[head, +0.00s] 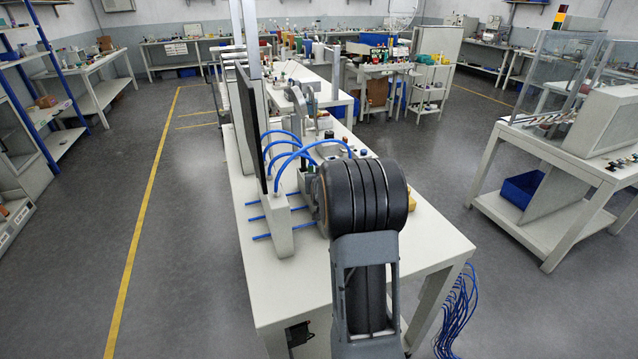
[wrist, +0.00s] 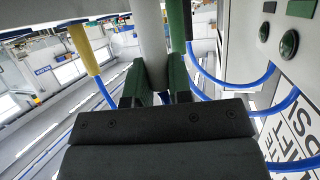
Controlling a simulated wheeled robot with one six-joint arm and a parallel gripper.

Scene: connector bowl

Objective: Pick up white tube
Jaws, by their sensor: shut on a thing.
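In the wrist view, the white tube (wrist: 152,42) stands out as a pale grey-white cylinder running from the top edge down between the two fingers of my gripper (wrist: 158,82). The dark green finger pads press on it from both sides, so my gripper is shut on it. The tube's lower end is hidden by the fingers and the black gripper body. In the head view, my own arm hides the gripper, and I cannot make out the white tube.
A yellow tube (wrist: 84,50) is left of the white tube and a green tube (wrist: 175,25) is close on its right, each with a blue hose. A panel with dark green buttons (wrist: 289,43) is at right. The white workbench (head: 290,290) has free room at its front left.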

